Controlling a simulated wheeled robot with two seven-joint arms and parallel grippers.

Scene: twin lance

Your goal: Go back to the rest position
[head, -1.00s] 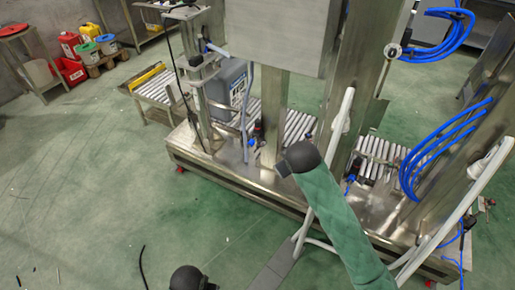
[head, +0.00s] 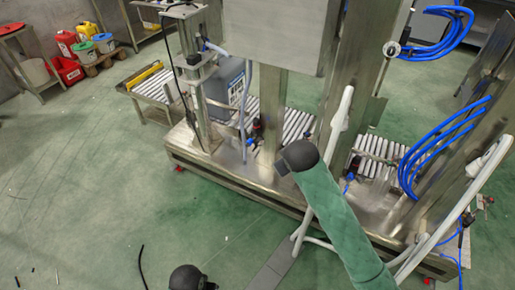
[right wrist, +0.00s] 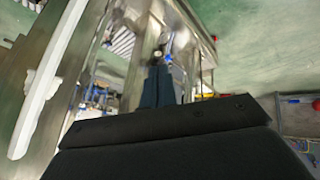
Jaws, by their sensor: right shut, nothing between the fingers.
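My right arm (head: 340,222), in a green sleeve, comes in from the lower right of the head view and ends visibly at a dark rounded joint (head: 300,156) in front of the steel machine. A dark rounded part of my own body (head: 188,278) shows at the bottom edge of the head view. My left gripper is not in view.
A steel machine frame (head: 272,130) with roller conveyors (head: 298,124) stands ahead, close behind my right arm in the picture. A grey jug (head: 236,78) stands in it at left. Blue hoses (head: 440,150) hang at right. The green floor (head: 90,190) at left is mostly clear.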

